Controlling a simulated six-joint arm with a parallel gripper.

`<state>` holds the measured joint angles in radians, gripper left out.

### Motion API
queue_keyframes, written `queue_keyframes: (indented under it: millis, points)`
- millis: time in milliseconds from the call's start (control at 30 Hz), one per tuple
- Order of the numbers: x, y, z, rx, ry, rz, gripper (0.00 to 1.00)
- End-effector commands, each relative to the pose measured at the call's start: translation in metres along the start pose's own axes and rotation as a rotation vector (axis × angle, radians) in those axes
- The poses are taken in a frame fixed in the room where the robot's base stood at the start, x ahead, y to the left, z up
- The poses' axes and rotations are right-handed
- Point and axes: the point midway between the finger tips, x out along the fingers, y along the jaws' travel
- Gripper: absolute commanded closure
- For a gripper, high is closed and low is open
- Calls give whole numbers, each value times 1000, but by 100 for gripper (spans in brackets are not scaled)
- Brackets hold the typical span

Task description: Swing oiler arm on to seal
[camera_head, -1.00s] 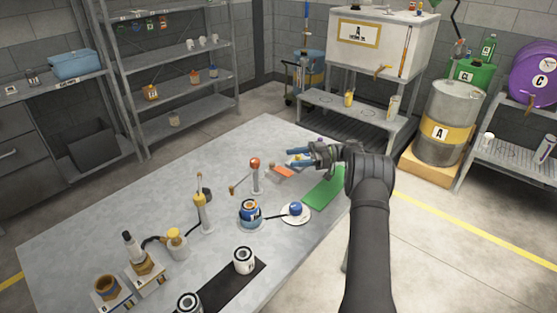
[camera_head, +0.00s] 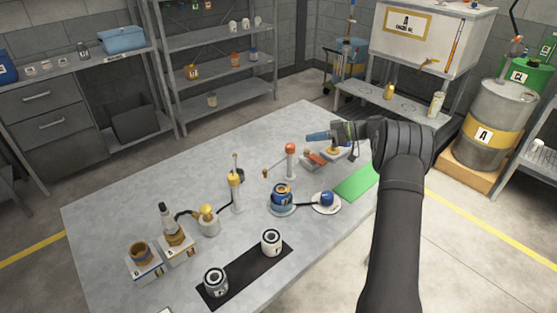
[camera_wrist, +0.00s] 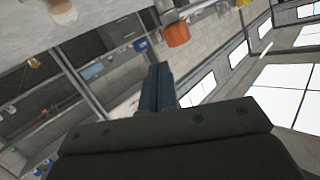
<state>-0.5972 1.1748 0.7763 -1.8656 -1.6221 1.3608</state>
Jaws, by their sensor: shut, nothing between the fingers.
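A post with an orange-red cap (camera_head: 290,148) stands on the table. A thin arm (camera_head: 277,165) reaches from it down-left to a small brown tip, and looks like the oiler arm. My gripper (camera_head: 308,136) is shut and empty, its blue fingers level, just right of and slightly above the cap in the head view. The orange cap (camera_wrist: 177,34) also shows in the wrist view, beyond and right of the shut blue fingers (camera_wrist: 157,88). A blue-and-brown unit (camera_head: 281,195) on a round base sits below the post. I cannot tell which part is the seal.
A yellow-topped post (camera_head: 235,185) stands left. A blue knob on a white dish (camera_head: 326,203) and a green mat (camera_head: 357,183) lie right. Small orange and brown parts (camera_head: 314,158) sit under my gripper. A black mat (camera_head: 245,273) holds two white cans. The table's far left is clear.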

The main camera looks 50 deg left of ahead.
Motion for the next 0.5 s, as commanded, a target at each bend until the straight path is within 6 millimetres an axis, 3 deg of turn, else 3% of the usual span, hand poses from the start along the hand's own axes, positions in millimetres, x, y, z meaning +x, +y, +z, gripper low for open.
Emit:
queue_keyframes:
  millis: [33, 200, 500]
  points:
    - [15, -6, -10, 27, -43, 28, 100]
    - [50, -25, -25, 107, -172, 140, 100]
    - [90, -72, -42, 173, -355, 350, 100]
